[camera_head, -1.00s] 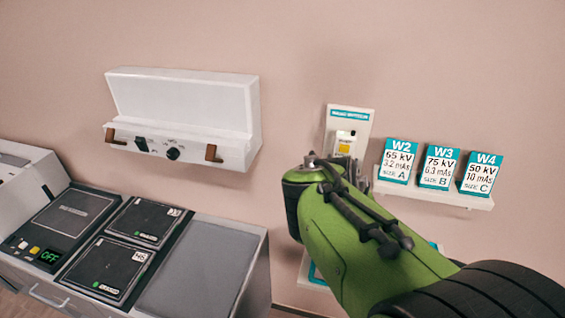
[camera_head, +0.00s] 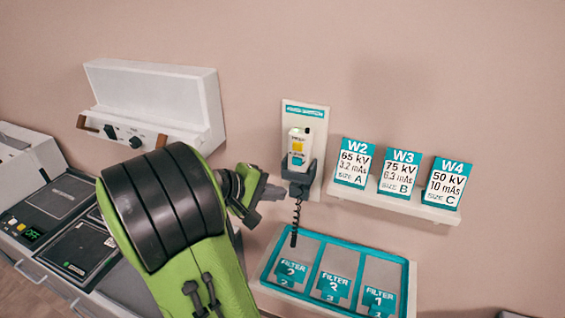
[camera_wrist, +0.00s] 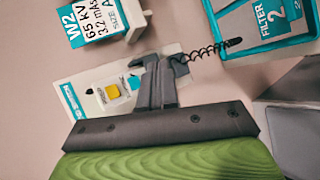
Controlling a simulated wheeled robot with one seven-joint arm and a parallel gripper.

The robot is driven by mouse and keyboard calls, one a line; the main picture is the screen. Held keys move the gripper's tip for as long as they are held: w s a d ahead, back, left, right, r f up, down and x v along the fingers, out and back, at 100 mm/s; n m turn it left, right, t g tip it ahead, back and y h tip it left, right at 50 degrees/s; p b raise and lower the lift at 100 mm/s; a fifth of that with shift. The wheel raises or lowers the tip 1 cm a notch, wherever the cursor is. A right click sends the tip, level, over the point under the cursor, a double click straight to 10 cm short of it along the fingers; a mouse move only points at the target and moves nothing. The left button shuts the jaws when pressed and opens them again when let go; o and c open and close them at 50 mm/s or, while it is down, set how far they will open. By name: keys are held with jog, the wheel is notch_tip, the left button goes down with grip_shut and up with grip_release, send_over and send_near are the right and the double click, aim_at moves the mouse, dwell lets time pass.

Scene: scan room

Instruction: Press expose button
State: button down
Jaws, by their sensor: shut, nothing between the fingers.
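The hand switch (camera_head: 297,146) hangs upright in a dark holder on a white wall panel (camera_head: 316,119). It has a yellow button (camera_head: 298,147) with a smaller blue button (camera_head: 296,159) below it. Their labels are too small to read, so I cannot tell which one is the expose button. In the wrist view the yellow button (camera_wrist: 113,91) and blue button (camera_wrist: 135,82) lie left of my fingers. My gripper (camera_head: 277,191) is shut and empty, just left of and below the switch. Whether it touches the holder is unclear.
A coiled cord (camera_head: 296,222) hangs below the switch over a filter tray (camera_head: 408,285). A shelf (camera_head: 405,205) with cards W2, W3 and W4 is to the right. A white wall box (camera_head: 165,95) and a console counter are to the left.

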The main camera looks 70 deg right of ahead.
aim_at(297, 161)
jog(key=d+p, duration=0.2)
jog(key=d, duration=0.6)
jog(key=shift+s+d, duration=0.4)
dwell(1.8)
jog(key=shift+d+p, duration=0.4)
jog(key=shift+p, duration=0.05)
jog(key=shift+s+d+p, duration=0.1)
jog(key=shift+d+p, duration=0.2)
jog(key=shift+d, duration=0.15)
dwell(0.4)
jog(key=shift+a, duration=0.9)
